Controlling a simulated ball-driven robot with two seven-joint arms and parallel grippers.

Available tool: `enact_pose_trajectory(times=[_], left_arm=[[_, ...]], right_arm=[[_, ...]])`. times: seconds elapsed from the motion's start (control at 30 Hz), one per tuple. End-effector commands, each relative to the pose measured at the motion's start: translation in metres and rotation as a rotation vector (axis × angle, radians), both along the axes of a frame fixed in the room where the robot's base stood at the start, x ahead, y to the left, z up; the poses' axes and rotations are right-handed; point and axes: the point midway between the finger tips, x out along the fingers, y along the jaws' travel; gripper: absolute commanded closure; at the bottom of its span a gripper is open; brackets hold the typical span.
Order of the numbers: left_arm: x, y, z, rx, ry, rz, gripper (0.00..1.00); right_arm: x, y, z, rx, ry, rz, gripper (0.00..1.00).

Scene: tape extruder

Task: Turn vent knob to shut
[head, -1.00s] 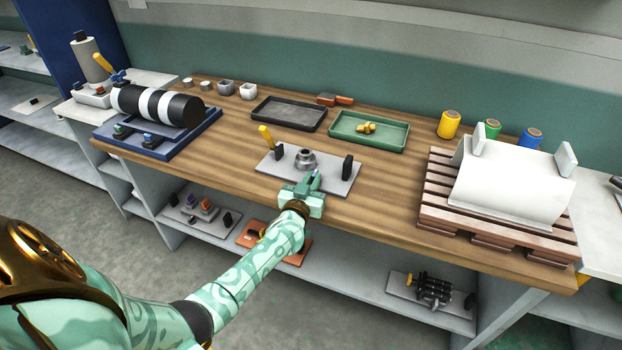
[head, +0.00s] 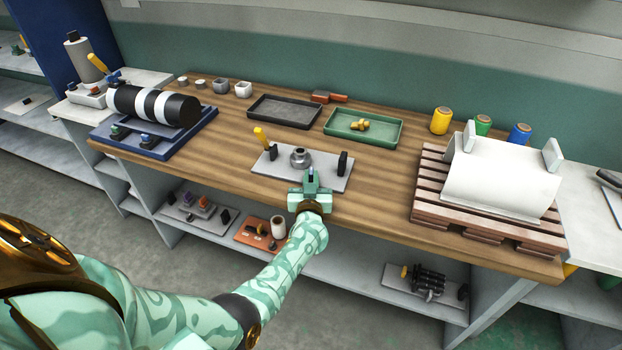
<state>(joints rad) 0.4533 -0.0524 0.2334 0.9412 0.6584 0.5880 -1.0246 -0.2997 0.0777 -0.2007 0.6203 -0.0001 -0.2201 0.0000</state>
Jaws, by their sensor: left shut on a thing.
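A grey plate (head: 330,181) lies near the front edge of the wooden workbench. It carries a yellow-handled lever (head: 262,137), a round grey metal fitting (head: 300,158) and black upright blocks (head: 342,163). My left gripper (head: 311,176) is at the plate's front edge, in front of the round fitting. Its fingers are shut on a small part, taken to be the vent knob, with a bit of blue showing between them. The fingers hide most of this part, so its pointer angle cannot be read. My right gripper is out of view.
Behind the plate are a black tray (head: 257,111) and a green tray (head: 391,140) with yellow pieces. A striped roller (head: 157,105) on a blue base stands left. A white curved sheet (head: 502,180) rests on a brown pallet (head: 435,217) at right.

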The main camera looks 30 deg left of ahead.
Motion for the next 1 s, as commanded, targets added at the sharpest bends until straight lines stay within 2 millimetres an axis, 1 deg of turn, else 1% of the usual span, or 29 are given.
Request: enact_pose_trajectory(times=[0.5,0.53,0.6,1.0], left_arm=[[0.0003,0.0003,0.0009,0.001,-0.002,0.000,1.00],[0.0003,0.0003,0.0009,0.001,-0.002,0.000,0.83],[0.0003,0.0003,0.0008,0.001,-0.002,0.000,0.66],[-0.0028,0.0001,0.0014,0.000,0.000,-0.001,0.66]], right_arm=[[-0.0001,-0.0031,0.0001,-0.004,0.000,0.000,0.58],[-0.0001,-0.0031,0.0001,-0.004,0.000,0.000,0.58],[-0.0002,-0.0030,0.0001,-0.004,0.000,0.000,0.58],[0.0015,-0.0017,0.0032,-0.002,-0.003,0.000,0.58]])
